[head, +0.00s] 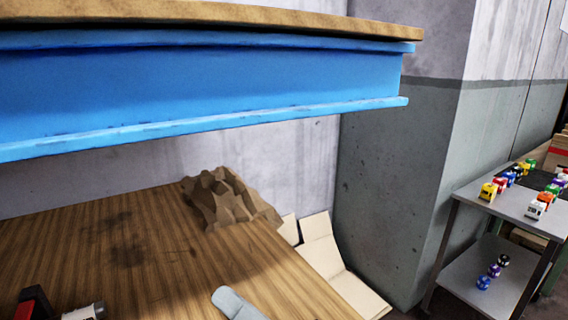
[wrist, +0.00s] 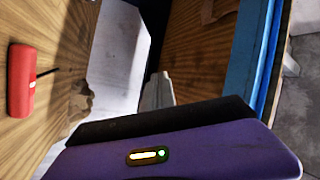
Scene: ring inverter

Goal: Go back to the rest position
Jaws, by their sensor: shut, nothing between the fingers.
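My gripper (wrist: 157,77) shows in the wrist view as narrow grey fingers, closed together and with nothing between them. They stick out past a dark edge and a purple housing with small lit indicators, which fills the bottom of that view. In the head view a pale grey rounded piece (head: 237,303) shows at the bottom edge over the wooden worktop; I cannot tell which part of my arm it is, if any. The rest of my arm is hidden.
A blue-edged shelf (head: 200,85) overhangs the wooden worktop (head: 120,245). On the worktop lie crumpled brown paper (head: 225,200) and a red-and-black object (head: 32,303). A red block (wrist: 20,80) shows in the wrist view. Right, a grey cart (head: 490,200) holds several toy cars.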

